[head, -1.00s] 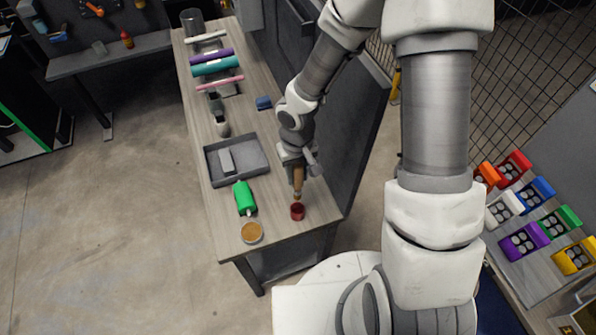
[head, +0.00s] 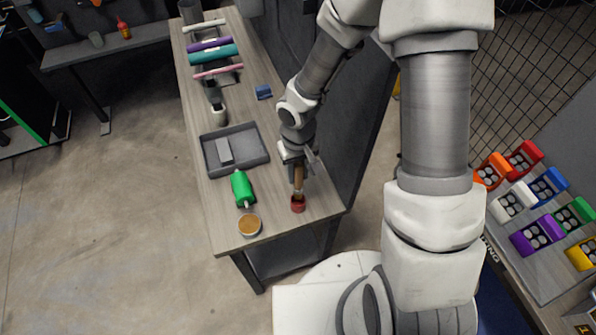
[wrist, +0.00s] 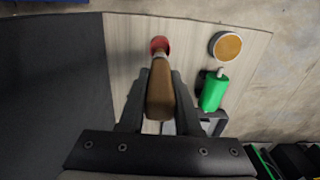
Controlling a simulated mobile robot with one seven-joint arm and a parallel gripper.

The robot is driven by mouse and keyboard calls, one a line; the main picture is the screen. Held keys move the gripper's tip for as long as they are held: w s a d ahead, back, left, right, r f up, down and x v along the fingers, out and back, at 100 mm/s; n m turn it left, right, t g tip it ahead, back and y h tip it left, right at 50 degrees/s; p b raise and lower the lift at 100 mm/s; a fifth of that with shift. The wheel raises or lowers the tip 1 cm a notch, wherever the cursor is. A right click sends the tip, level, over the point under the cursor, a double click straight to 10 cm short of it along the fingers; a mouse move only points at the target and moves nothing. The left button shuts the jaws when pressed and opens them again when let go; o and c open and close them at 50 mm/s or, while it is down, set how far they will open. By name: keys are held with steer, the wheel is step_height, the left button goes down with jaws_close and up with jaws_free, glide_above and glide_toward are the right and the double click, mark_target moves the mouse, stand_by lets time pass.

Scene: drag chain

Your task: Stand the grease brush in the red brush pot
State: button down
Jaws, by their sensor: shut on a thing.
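My gripper (head: 296,166) is shut on the grease brush (head: 298,180), which has a brown wooden handle. The brush hangs roughly upright, its lower end at the mouth of the small red brush pot (head: 298,204) near the bench's front right corner. In the wrist view the brush handle (wrist: 160,92) lies between the fingers, and its far end overlaps the red pot (wrist: 159,44). How deep the brush tip sits in the pot is hidden.
A dark panel (head: 352,145) borders the bench on the right.

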mark_target(298, 184)
steer(key=shift+f+b, duration=2.2)
steer(key=shift+f, duration=0.3)
steer(key=c, duration=0.5)
jaws_free()
step_height(298, 184, up, 18)
steer(key=shift+f+p, duration=0.25)
steer(key=shift+p, duration=1)
